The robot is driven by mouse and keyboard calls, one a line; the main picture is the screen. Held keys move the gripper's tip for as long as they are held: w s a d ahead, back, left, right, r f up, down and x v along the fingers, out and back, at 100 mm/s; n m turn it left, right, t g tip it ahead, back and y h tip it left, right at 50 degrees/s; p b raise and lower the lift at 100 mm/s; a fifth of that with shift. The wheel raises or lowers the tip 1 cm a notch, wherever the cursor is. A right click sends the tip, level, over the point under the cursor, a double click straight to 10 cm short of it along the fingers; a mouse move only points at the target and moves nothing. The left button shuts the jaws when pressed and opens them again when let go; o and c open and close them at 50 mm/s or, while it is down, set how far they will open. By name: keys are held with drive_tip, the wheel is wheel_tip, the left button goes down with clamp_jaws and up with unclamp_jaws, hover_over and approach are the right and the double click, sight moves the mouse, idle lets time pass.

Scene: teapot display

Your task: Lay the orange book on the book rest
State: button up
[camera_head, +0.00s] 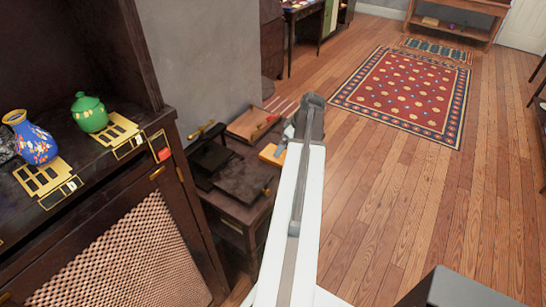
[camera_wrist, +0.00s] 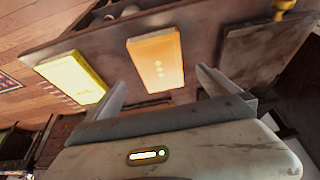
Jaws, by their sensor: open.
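The orange book (camera_wrist: 156,62) lies flat on the low dark table (camera_wrist: 100,37) in the wrist view, ahead of and between my fingertips. In the head view the orange book (camera_head: 270,153) shows partly beside my arm. My gripper (camera_wrist: 162,84) is open and empty, its two fingers apart on either side of the book in the picture; I cannot tell the height between them. In the head view my gripper (camera_head: 283,145) is mostly hidden by the arm. A dark flat panel (camera_wrist: 265,52), apparently the book rest, is right of the book; it also seems to show in the head view (camera_head: 243,177).
A yellow book (camera_wrist: 72,77) lies left of the orange one. A wooden tray (camera_head: 243,124) with a red item is at the table's back. A cabinet with a blue vase (camera_head: 32,138) and green teapot (camera_head: 89,112) stands left. The wooden floor at right is open, with a red rug (camera_head: 405,92).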

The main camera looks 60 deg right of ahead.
drive_tip(key=b+x, duration=0.1)
drive_tip(key=x, duration=0.1)
drive_tip(key=shift+w+f, duration=0.15)
drive_tip(key=shift+f, duration=0.1)
drive_tip(key=shift+r, duration=0.1)
drive_tip(key=b+x, duration=0.5)
drive_tip(key=shift+w, duration=0.15)
drive_tip(key=shift+r, duration=0.1)
drive_tip(key=c, duration=1.6)
wheel_tip(320, 180, up, 10)
drive_tip(key=p, duration=1)
